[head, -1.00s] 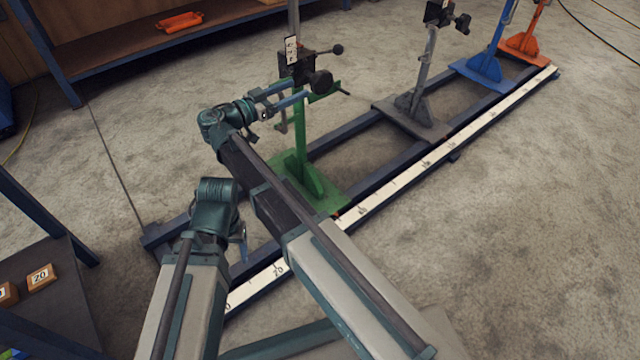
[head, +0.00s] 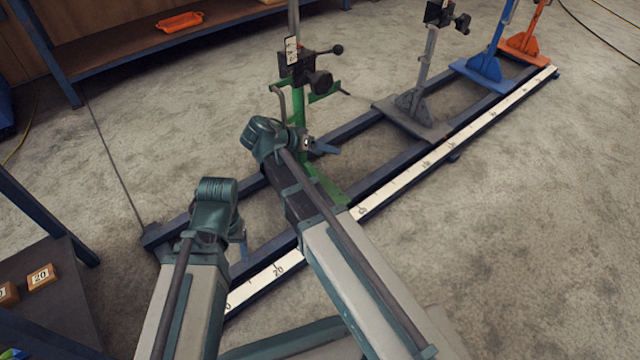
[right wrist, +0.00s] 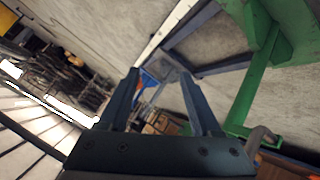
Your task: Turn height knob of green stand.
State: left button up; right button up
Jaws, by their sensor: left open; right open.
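The green stand (head: 298,112) stands on the rail frame, with its green foot partly behind my right arm. A black clamp block on its post carries a round black knob (head: 320,82) at the front and a ball-ended lever (head: 322,50). I cannot tell for certain which one is the height knob. My right gripper (head: 326,149) is open and empty, below the black knob and beside the post, apart from the knob. In the right wrist view its fingers (right wrist: 160,76) are spread, with green stand parts (right wrist: 262,62) to the right. My left gripper (head: 243,246) is open, low at left, mostly hidden behind its wrist.
Grey (head: 410,100), blue (head: 485,65) and orange (head: 525,40) stands sit further along the rail. A white scale strip (head: 400,185) runs along its front. A shelf with an orange tray (head: 180,21) is at the back. A table with number blocks (head: 40,277) is at lower left.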

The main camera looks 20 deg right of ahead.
jog(key=s+a+f+n+y+p, duration=0.1)
jog(key=s+a+n+y, duration=0.1)
jog(key=s+y, duration=0.1)
jog(key=s+a+f+n+g+y+p, duration=0.1)
jog(key=s+f+n+y+p, duration=0.1)
jog(key=s, duration=0.3)
jog(key=shift+s+a+f+n+y, duration=0.3)
jog(key=shift+a+n+y, duration=0.1)
jog(key=shift+n+y, duration=0.15)
jog(key=shift+o, duration=0.2)
